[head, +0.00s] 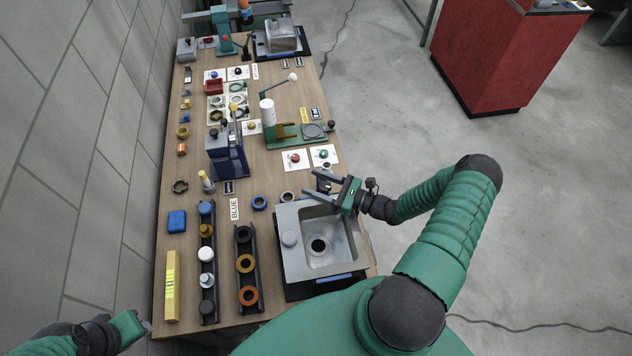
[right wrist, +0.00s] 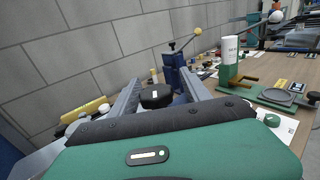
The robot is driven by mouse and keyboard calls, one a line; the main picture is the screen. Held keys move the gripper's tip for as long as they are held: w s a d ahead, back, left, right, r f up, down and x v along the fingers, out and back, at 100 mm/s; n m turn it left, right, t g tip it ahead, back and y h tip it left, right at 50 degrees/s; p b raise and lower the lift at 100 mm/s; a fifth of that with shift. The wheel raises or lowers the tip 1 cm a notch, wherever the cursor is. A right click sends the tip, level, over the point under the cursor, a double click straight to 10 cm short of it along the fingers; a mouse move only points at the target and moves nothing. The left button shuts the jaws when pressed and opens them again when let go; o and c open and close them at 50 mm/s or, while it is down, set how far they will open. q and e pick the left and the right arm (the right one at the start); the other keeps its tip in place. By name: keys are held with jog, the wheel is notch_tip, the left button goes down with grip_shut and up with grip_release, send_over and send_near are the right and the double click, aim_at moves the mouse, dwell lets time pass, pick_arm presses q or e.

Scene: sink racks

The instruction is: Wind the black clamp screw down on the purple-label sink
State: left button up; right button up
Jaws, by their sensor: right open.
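A grey sink (head: 288,262) with a round drain stands at the near right of the bench on a dark base. A blue or purple strip (head: 342,278) shows at its front edge; I cannot read it. My right gripper (head: 309,184) is open over the far edge of the sink. In the right wrist view a round black knob (right wrist: 157,97), seemingly the clamp screw, lies between the open fingers (right wrist: 158,92); I cannot tell whether they touch it. In the head view the clamp is mostly hidden by the gripper. My left gripper (head: 140,327) is low at the left, its fingers barely visible.
A dark blue lever press (head: 226,158) and a green press with a white cylinder (head: 267,112) stand beyond the sink. Two dark racks (head: 208,312) with coloured rings are left of it. Another sink (head: 281,40) is at the far end. Open floor lies right of the bench.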

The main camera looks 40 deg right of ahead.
jog(key=shift+s+d+f, duration=0.1)
jog(key=shift+s+d, duration=0.1)
jog(key=shift+s, duration=0.2)
jog(key=b+v, duration=0.6)
jog(key=v, duration=1)
jog(key=shift+w+d, duration=0.1)
